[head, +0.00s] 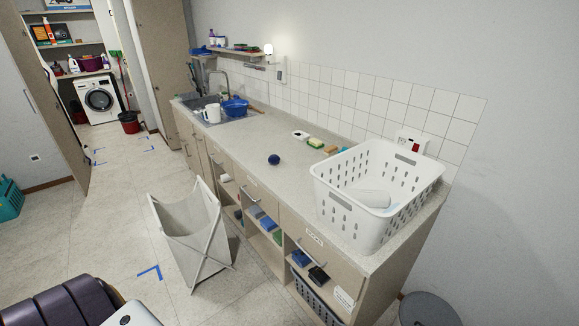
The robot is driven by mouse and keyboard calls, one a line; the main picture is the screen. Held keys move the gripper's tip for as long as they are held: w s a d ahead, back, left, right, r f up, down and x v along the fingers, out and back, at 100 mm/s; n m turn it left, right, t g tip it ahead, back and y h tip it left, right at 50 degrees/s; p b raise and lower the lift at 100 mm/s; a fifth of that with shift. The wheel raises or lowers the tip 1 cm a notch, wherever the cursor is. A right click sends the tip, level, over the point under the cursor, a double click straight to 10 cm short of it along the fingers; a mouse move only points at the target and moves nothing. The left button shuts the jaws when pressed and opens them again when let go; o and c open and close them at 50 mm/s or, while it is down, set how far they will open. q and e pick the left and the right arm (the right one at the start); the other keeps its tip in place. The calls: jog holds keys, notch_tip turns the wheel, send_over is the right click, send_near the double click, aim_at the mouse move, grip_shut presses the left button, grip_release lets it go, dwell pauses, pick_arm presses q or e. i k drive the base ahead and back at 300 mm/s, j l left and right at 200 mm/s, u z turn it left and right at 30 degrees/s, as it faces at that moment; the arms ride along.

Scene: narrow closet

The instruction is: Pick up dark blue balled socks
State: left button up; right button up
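The dark blue balled socks (274,160) show as a small round dark blue ball in the head view. They lie on the light speckled countertop (245,147), near its front edge and left of the white laundry basket. Nothing touches them and nothing hides them. Neither of my grippers can be made out in the head view, so their distance from the socks does not show.
A white perforated basket (331,207) holding something pale stands at the counter's right end. A sponge (316,143) and a white dish (300,135) lie behind the socks. A fabric hamper (190,218) stands on the floor before the open cubbies. Countertop around the socks is clear.

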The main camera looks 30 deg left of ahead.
aim_at(274, 158)
jog(key=i+j, duration=0.1)
jog(key=j, duration=0.5)
jog(key=i+j, duration=0.1)
jog(key=j, duration=0.55)
jog(key=i+j, duration=0.1)
jog(key=j, duration=0.5)
jog(key=i+j, duration=0.15)
jog(key=j, duration=0.45)
jog(key=i+j, duration=0.1)
jog(key=j, duration=0.55)
jog(key=i+j, duration=0.1)
jog(key=j, duration=0.5)
jog(key=z, duration=0.05)
